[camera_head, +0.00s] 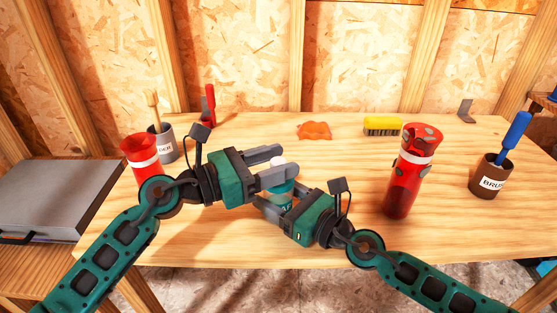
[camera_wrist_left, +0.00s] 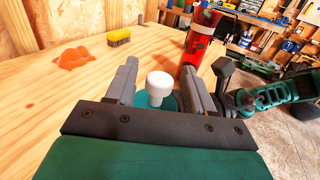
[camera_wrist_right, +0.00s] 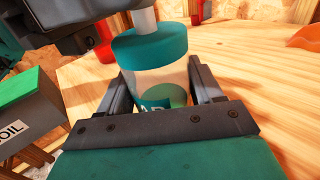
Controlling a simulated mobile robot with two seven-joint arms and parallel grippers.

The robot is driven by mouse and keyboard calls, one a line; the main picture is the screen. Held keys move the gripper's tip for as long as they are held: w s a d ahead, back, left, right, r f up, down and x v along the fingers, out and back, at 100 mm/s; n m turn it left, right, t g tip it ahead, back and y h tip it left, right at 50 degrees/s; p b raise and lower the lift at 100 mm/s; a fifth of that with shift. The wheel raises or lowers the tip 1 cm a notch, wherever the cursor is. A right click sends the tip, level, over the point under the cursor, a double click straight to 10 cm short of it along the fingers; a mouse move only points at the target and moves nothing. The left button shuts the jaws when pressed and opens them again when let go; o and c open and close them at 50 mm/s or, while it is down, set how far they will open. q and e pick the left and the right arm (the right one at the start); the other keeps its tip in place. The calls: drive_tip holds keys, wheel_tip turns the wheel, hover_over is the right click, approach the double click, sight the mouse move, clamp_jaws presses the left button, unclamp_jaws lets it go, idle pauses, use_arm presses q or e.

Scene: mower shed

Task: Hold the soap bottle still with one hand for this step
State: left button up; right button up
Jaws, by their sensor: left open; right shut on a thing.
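The soap bottle (camera_head: 283,190) stands on the workbench, mostly hidden by my grippers in the head view. In the right wrist view the bottle (camera_wrist_right: 160,80) has a clear body, a teal collar and a partly readable label. Its white pump top (camera_wrist_left: 159,84) shows in the left wrist view. My right gripper (camera_head: 280,194) is shut on the bottle's body, with a finger on each side. My left gripper (camera_head: 290,162) is open around the white pump top, higher up; visible gaps separate its fingers (camera_wrist_left: 159,68) from the top.
A red spotted bottle (camera_head: 408,175) stands to the right, and a brown brush cup (camera_head: 489,177) farther right. A yellow brush (camera_head: 382,126) and an orange cloth (camera_head: 314,130) lie behind. A red-and-white container (camera_head: 141,152) and grey cup (camera_head: 164,146) stand left. The front right bench is clear.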

use_arm(q)
drive_tip(key=shift+w+d, duration=0.2)
drive_tip(key=shift+d, duration=0.15)
drive_tip(key=shift+c, duration=0.3)
clamp_jaws()
